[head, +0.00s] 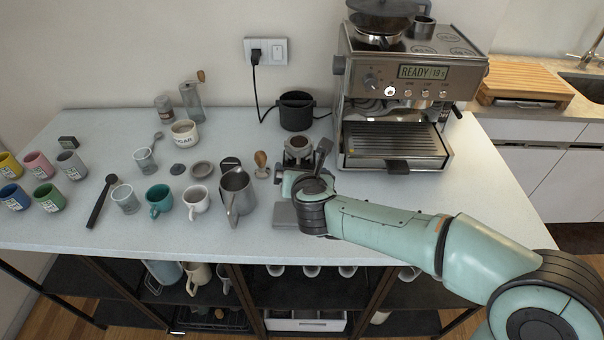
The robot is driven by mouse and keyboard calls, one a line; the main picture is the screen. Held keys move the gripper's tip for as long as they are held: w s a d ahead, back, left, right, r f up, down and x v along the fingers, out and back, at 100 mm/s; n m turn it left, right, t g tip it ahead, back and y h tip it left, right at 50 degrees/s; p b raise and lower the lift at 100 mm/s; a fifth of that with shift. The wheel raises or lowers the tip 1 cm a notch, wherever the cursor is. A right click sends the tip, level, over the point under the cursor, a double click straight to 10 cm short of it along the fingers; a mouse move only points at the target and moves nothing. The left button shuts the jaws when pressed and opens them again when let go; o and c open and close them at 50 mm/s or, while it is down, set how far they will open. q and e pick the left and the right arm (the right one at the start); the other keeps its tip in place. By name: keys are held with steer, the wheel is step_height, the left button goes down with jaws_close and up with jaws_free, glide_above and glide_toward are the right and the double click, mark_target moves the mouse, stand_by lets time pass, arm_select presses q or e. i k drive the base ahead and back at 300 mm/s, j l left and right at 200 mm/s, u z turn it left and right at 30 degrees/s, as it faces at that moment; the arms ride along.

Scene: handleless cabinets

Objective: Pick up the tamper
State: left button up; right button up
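What looks like the tamper (261,160), with a rounded wooden handle and a small metal base, stands upright on the pale worktop just right of the steel milk jug. My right gripper (289,184) is right of the tamper and apart from it, low over the worktop. My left gripper is not in view.
A steel milk jug (237,192) stands close left of the tamper. A portafilter holder with coffee (298,148) is behind my wrist. The espresso machine (396,100) is at the back right. Several cups fill the left; the front right worktop is under my arm.

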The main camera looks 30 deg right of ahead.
mark_target(262, 172)
steer(key=k+j, duration=0.3)
steer(key=k, duration=0.15)
steer(key=k+j, duration=0.25)
steer(key=k, duration=0.2)
